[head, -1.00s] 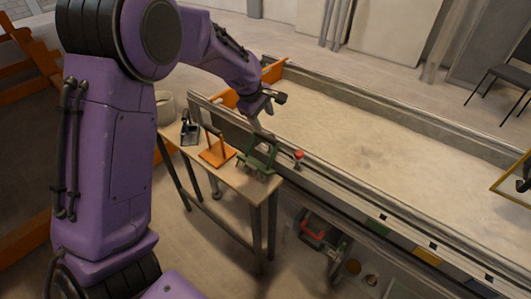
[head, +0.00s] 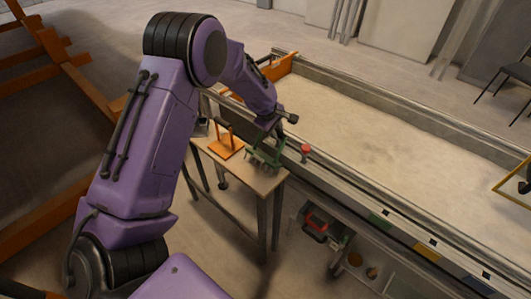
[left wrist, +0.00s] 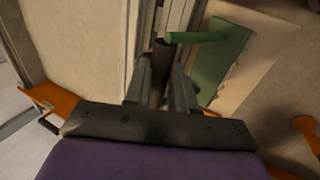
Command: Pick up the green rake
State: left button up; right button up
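The green rake (head: 262,154) stands on the small wooden table beside the sandbed, in the head view. In the left wrist view, its green plate (left wrist: 222,58) and a green rod (left wrist: 195,37) show just beyond the fingers. My left gripper (head: 268,128) is at the top of the rake in the head view. In the left wrist view, the fingers (left wrist: 160,85) are apart, with a dark round bar (left wrist: 160,58) between or just past them. I cannot tell whether they touch it. My right gripper is not in view.
An orange tool (head: 226,147) stands left of the rake on the table (head: 262,182). The sandbed (head: 370,135) runs along behind, with a red knob (head: 305,150) on its near rail. A red-and-dark item (head: 315,224) sits on a shelf below.

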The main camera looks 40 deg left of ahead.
pick_arm(q)
grip_shut()
